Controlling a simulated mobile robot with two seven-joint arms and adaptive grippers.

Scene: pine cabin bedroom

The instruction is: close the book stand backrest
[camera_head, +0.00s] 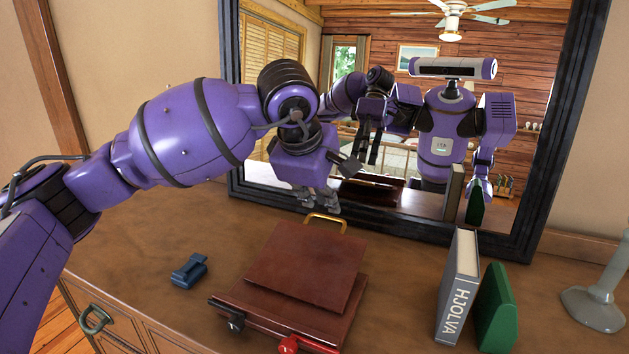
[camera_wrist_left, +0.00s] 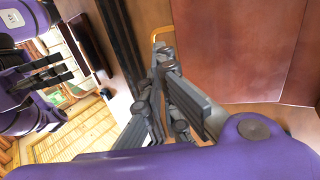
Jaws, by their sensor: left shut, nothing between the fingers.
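The book stand (camera_head: 262,302) is dark reddish-brown wood and lies on the dresser top in front of the mirror. Its backrest (camera_head: 305,265) is a flat panel low over the base; I cannot tell its exact tilt. A brass handle (camera_head: 326,222) shows at the stand's far edge. My left gripper (camera_head: 328,205) points down behind the stand, close to the handle and the mirror frame. In the left wrist view, the backrest (camera_wrist_left: 260,45) fills the right side and the handle (camera_wrist_left: 160,32) stands just past the shut, empty fingers (camera_wrist_left: 172,95). My right gripper is not directly in view.
A grey book (camera_head: 458,290) and a green bookend (camera_head: 496,305) stand right of the stand. A dark blue object (camera_head: 188,271) lies left of it. The black mirror frame (camera_head: 400,222) rises close behind. A lamp base (camera_head: 595,308) is far right.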

